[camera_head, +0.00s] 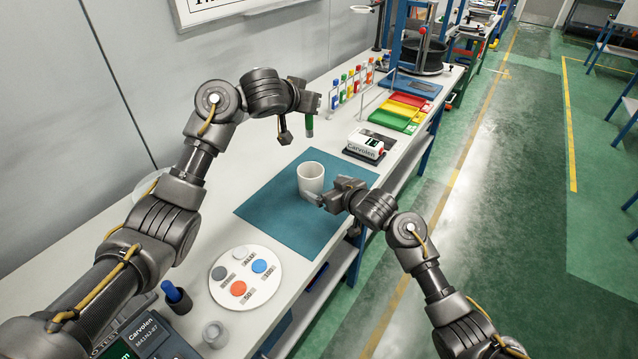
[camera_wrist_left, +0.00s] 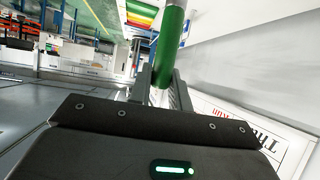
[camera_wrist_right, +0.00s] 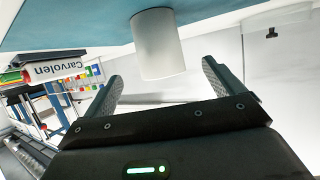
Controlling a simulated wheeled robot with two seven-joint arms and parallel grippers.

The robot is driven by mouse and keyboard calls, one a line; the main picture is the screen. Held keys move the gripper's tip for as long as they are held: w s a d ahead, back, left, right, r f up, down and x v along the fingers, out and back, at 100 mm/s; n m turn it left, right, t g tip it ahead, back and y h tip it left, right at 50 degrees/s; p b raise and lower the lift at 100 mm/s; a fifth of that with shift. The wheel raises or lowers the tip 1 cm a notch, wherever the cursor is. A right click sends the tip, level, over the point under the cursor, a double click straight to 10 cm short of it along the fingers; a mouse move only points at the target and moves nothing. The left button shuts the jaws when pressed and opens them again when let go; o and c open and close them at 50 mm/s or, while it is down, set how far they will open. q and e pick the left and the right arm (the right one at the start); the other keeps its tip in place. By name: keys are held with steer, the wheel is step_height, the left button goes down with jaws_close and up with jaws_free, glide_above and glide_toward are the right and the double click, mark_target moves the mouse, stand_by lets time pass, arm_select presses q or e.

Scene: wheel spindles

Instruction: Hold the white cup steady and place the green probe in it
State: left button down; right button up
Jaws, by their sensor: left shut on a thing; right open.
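The white cup (camera_head: 311,178) stands upright on the blue mat (camera_head: 270,213). It also shows in the right wrist view (camera_wrist_right: 158,45), ahead of and between the open fingers. My right gripper (camera_head: 318,199) is open beside the cup at its lower right; I cannot tell whether a finger touches it. My left gripper (camera_head: 308,108) is shut on the green probe (camera_head: 309,126) and holds it above the table, behind the cup. The probe's green body also shows between the fingers in the left wrist view (camera_wrist_left: 172,45).
A round white plate (camera_head: 246,296) with coloured discs lies in front of the mat. A Carvolen device (camera_head: 366,147) stands right of the mat, near coloured trays (camera_head: 402,115) and a row of bottles (camera_head: 350,84). A grey ring-shaped part (camera_head: 215,334) is at the front.

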mark_target(318, 183)
steer(key=x, duration=0.7)
arm_select(q)
steer(key=shift+d, duration=0.1)
arm_select(e)
steer(key=c, duration=1)
arm_select(q)
step_height(318, 183, down, 13)
arm_select(e)
steer(key=shift+f, duration=0.1)
steer(key=shift+c, duration=0.2)
stand_by(0.7)
arm_select(q)
steer(key=shift+r, duration=0.1)
steer(key=c, duration=1.2)
jaws_free()
